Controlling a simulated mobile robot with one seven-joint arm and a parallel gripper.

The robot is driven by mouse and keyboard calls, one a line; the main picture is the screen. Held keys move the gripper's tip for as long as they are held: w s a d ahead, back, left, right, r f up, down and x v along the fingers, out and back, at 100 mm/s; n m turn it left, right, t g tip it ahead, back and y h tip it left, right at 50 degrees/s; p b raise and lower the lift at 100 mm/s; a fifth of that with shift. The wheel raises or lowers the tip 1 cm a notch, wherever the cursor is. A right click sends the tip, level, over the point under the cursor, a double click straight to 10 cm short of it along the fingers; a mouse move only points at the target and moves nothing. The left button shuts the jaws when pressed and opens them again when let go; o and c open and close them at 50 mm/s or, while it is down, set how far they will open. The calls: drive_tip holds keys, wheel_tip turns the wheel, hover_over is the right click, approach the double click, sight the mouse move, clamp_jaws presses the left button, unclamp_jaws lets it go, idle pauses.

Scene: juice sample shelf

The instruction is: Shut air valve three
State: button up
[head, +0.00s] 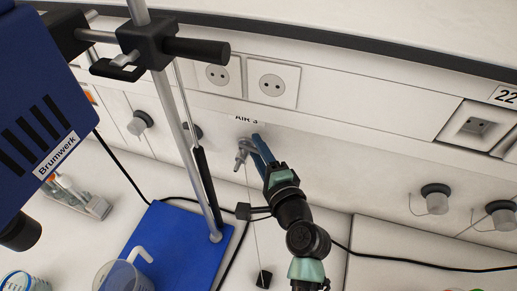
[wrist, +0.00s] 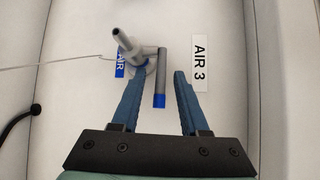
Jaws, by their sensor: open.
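Air valve three (wrist: 130,46) is a grey wall fitting with a slanted nozzle, a blue "AIR" tag (wrist: 120,64) and a thin grey lever (wrist: 161,72) with a blue end. The sign "AIR 3" (wrist: 199,63) is on the wall beside it. My gripper (wrist: 158,76) is open, its two blue fingers on either side of the lever in the wrist view. I cannot tell whether either finger touches it. In the head view the valve (head: 242,154) shows just left of my gripper (head: 257,143), partly hidden by the fingers.
A metal stand rod (head: 180,120) rises from a blue base (head: 180,245) left of my arm, carrying a blue Brumwerk device (head: 40,110). A beaker (head: 122,277) stands in front. A black cable (head: 420,263) crosses the bench.

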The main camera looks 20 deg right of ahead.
drive_tip(key=shift+c, duration=0.2)
clamp_jaws()
drive_tip(key=shift+f, duration=0.1)
idle(1.0)
